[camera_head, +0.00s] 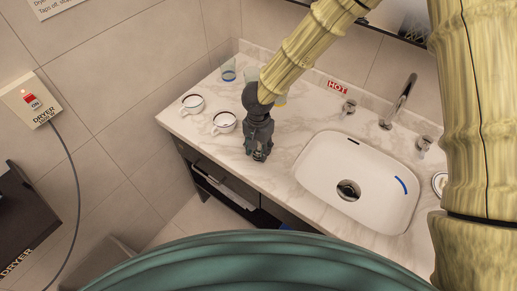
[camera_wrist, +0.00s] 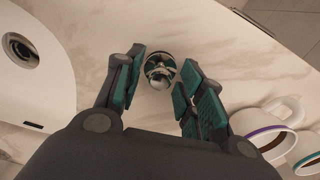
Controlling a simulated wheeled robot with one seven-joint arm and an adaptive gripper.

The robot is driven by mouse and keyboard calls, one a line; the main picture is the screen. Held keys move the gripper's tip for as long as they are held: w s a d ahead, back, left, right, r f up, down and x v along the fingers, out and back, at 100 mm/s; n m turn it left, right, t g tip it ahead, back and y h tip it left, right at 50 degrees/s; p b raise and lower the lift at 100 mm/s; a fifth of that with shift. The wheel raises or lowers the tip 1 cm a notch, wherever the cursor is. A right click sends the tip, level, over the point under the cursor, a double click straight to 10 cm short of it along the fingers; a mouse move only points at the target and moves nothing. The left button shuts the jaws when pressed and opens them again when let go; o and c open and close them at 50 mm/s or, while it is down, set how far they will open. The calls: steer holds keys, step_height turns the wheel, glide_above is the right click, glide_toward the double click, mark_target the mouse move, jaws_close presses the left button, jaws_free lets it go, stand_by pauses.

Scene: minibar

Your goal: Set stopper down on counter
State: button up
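The stopper (camera_wrist: 160,70) is a small shiny silver dome with a dark rim. In the wrist view it sits between and just beyond my fingertips, against the pale marble counter (camera_wrist: 185,25). My gripper (camera_wrist: 163,67) has its two green-padded fingers spread, one on each side of the stopper, with a thin gap showing on the right. In the head view my gripper (camera_head: 259,155) points down low over the counter (camera_head: 290,120), left of the sink and near the front edge. The stopper is too small and hidden to make out there.
A white sink (camera_head: 320,170) with an open-looking drain (camera_head: 348,190) lies to the right. Two white cups (camera_head: 223,123) (camera_head: 191,104) stand left of my gripper. A bluish glass (camera_head: 228,72) and a faucet (camera_head: 401,99) stand toward the back.

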mark_target(259, 150)
step_height(259, 150, up, 12)
steer(key=b, duration=0.1)
steer(key=shift+b, duration=0.3)
steer(key=shift+s+f, duration=0.1)
steer(key=shift+f, duration=0.05)
stand_by(0.6)
